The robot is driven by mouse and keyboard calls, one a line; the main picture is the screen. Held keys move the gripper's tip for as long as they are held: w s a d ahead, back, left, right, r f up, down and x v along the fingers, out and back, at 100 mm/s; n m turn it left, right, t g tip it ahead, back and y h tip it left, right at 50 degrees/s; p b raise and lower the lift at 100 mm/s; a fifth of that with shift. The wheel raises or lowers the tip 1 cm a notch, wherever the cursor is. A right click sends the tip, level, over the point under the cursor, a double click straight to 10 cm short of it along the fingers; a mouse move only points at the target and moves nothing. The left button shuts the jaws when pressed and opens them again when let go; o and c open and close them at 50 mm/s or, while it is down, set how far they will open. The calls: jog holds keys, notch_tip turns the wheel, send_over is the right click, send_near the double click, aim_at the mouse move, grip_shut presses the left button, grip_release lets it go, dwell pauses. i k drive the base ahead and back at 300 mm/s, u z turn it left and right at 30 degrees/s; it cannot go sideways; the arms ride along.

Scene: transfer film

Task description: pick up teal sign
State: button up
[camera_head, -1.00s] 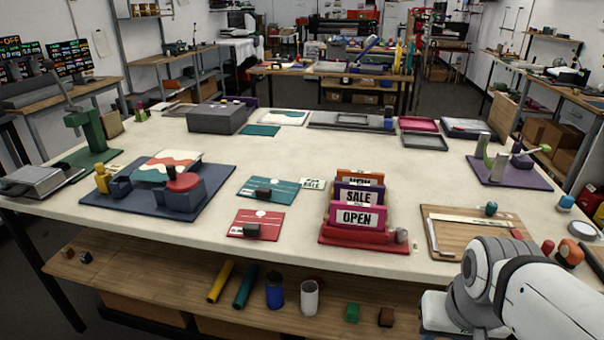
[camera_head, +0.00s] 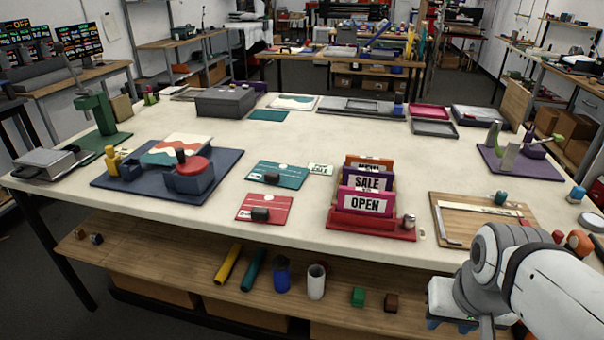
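A flat teal sign (camera_head: 290,169) with pale line markings lies on the white table, left of the centre. A small dark block sits on its front part. A red sign (camera_head: 279,200) of the same kind, also with a dark block, lies in front of it. A plain teal sheet (camera_head: 268,115) lies farther back, beside the grey box. My arm enters at the lower right, well away from the teal sign.
A red rack (camera_head: 345,219) holds upright OPEN and SALE signs right of the teal sign. A navy board (camera_head: 130,187) with a red round press stands left. A wooden board (camera_head: 465,236) lies near my arm. A lower shelf (camera_head: 190,266) carries tubes and cups.

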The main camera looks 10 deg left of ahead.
aim_at(268, 172)
jog(key=z, duration=0.1)
jog(key=k, duration=0.55)
jog(key=u, duration=2)
jog(key=i, duration=1.1)
jog(key=z, duration=1.8)
jog(key=i, duration=0.7)
